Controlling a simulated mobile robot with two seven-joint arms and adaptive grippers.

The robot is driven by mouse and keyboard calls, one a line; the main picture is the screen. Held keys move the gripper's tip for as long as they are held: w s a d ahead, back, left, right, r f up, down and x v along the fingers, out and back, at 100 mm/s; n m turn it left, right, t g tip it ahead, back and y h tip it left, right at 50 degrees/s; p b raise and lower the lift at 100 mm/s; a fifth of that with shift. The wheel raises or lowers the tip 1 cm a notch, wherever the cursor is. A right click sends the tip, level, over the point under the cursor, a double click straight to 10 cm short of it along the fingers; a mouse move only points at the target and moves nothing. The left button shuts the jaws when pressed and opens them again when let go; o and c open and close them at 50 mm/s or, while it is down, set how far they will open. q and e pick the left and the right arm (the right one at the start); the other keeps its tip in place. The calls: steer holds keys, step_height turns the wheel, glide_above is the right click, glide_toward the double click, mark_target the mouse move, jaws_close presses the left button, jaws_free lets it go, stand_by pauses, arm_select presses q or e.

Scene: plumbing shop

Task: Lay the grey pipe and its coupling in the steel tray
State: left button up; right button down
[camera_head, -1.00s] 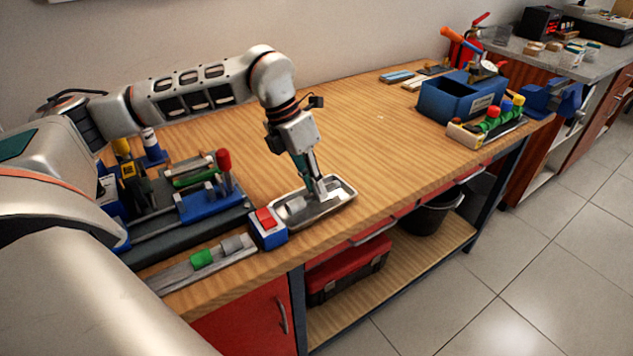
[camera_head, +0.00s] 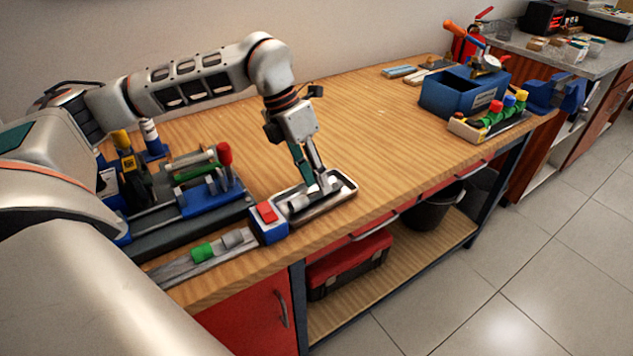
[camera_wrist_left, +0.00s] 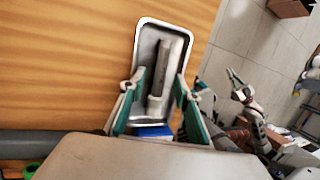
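The steel tray (camera_head: 345,190) lies on the bench near its front edge; it also shows in the left wrist view (camera_wrist_left: 185,34). The grey pipe (camera_wrist_left: 164,62) lies lengthwise inside it, with the wider coupling (camera_wrist_left: 155,104) at its lower end in that view. In the head view the coupling (camera_head: 297,203) shows at the tray's left end, and my fingers partly hide the pipe. My left gripper (camera_head: 318,188) is just above the tray. Its fingers (camera_wrist_left: 160,78) are spread, one on each side of the pipe, with gaps. My right gripper (camera_wrist_left: 240,87) shows small over the floor; its opening is unclear.
A blue block with a red top (camera_head: 268,222) stands against the tray's left end. Left of it are a rail with green (camera_head: 203,252) and grey pieces and a blue vise-like fixture (camera_head: 212,197). A blue toolbox (camera_head: 450,97) stands far right. The bench middle is clear.

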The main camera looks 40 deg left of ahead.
arm_select(q)
steer(key=v, duration=1)
steer(key=shift+r, duration=0.25)
